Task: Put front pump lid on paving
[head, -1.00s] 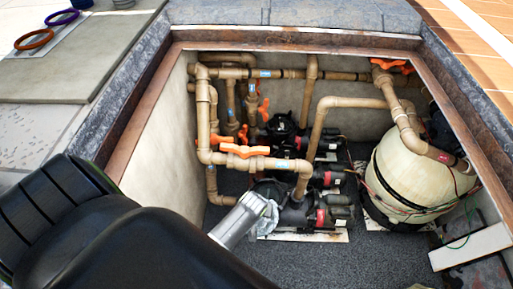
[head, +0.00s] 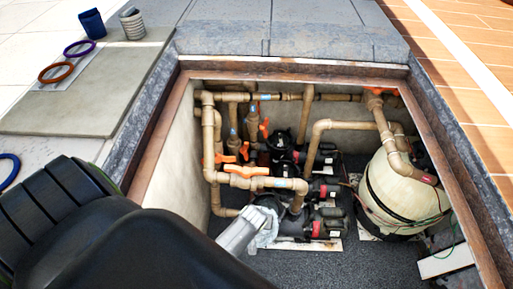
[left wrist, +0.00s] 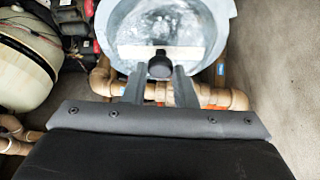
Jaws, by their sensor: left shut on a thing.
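My left gripper (head: 248,226) reaches down into the pit and is shut on the front pump lid (head: 267,227), a clear round cover. In the left wrist view the fingers of my left gripper (left wrist: 157,88) close on the dark knob of the lid (left wrist: 172,22). The front pump (head: 292,224) is black and sits beside and partly behind the lid. I cannot tell whether the lid touches it. Grey paving (head: 320,25) lies beyond the pit's far edge, with pale paving at left. My right gripper is not in view.
Tan pipes with orange valve handles (head: 247,171) run close to my gripper. A cream tank (head: 395,190) stands at right. On the left slab (head: 80,105) lie a purple ring (head: 79,48) and an orange ring (head: 56,73); cups stand behind. A raised frame rims the pit.

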